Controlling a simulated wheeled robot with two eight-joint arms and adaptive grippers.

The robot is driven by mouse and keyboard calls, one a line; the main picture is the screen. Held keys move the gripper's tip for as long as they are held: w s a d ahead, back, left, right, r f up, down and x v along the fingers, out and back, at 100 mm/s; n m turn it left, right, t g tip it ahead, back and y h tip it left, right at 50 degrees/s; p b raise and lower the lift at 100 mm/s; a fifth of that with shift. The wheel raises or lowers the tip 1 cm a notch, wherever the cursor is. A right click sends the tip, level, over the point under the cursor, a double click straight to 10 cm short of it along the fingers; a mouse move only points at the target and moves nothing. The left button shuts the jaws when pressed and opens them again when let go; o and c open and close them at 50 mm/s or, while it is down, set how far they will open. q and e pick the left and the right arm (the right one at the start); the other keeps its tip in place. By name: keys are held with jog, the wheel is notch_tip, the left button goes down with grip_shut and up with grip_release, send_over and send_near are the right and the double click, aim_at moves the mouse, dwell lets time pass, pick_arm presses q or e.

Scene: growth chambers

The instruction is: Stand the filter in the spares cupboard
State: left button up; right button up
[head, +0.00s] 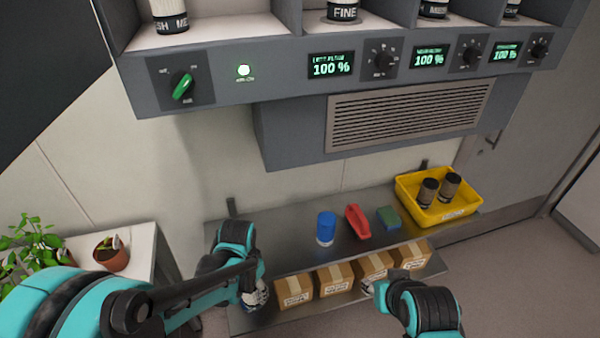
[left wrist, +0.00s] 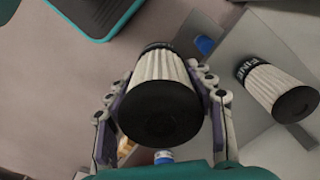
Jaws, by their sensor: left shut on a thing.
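My left gripper (left wrist: 163,112) is shut on a white pleated filter (left wrist: 160,85) with black ends, one end facing the left wrist camera. In the head view my left gripper (head: 255,295) is low, left of the cardboard boxes; the held filter is mostly hidden there. My right gripper (head: 375,288) is at the boxes' front, too small to read its fingers. Open bays of a grey cabinet (head: 220,83) at the top hold upright white filters, one marked FINE (head: 344,10). I cannot tell which unit is the spares cupboard.
Potted plants (head: 110,253) stand at left.

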pick_arm(q)
jog(key=w+a+f+n, duration=0.1)
jog(key=w+a+n, duration=0.3)
jog(key=w+n, duration=0.1)
jog(key=shift+w+a+f+n, duration=0.25)
jog(key=shift+w+a+n, duration=0.1)
jog(key=shift+n, duration=0.25)
